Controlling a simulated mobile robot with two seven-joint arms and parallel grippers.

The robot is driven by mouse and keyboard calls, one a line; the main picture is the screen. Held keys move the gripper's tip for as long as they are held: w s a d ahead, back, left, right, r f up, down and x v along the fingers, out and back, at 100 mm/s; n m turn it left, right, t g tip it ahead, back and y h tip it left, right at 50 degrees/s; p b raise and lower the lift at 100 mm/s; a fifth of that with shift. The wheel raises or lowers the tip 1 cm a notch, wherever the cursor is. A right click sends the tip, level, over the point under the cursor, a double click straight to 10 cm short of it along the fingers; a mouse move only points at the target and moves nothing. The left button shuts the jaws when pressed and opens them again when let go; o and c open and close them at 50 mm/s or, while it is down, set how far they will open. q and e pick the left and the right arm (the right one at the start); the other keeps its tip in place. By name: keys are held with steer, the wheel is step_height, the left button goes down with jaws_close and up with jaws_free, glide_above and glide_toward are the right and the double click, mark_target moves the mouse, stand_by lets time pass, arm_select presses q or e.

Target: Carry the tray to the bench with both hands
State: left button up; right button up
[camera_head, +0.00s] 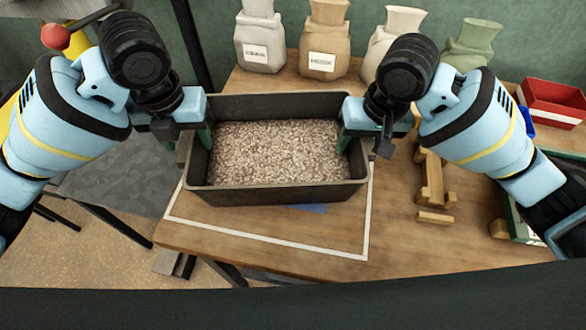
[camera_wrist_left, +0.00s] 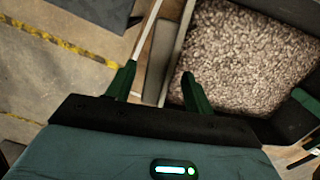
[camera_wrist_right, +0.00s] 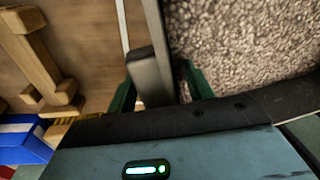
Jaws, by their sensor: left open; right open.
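The tray (camera_head: 275,196) is a dark rectangular tub filled with pale brownish grain (camera_head: 275,150). It sits level on the wooden bench, over the back part of a white outlined rectangle (camera_head: 265,239). My left gripper (camera_head: 196,138) is open at the tray's left end; in the left wrist view its fingers stand either side of the end handle (camera_wrist_left: 157,70). My right gripper (camera_head: 352,138) is open at the right end; in the right wrist view its fingers straddle the other handle (camera_wrist_right: 147,75). Whether the fingers touch the handles I cannot tell.
Several labelled sacks (camera_head: 325,45) stand behind the tray on the bench (camera_head: 400,230). Wooden pieces (camera_head: 432,185) lie to the right, with a red bin (camera_head: 552,100) at the far right. The bench's left edge is close to the tray.

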arm_select(q)
step_height(320, 180, up, 12)
steer(key=s, duration=0.1)
stand_by(0.5)
arm_select(e)
steer(key=r, duration=0.4)
steer(key=d+r, duration=0.1)
steer(key=r, duration=0.3)
steer(key=s+r, duration=0.1)
steer(key=r, duration=0.2)
steer(key=shift+d+r, duration=0.3)
steer(key=shift+r, duration=0.1)
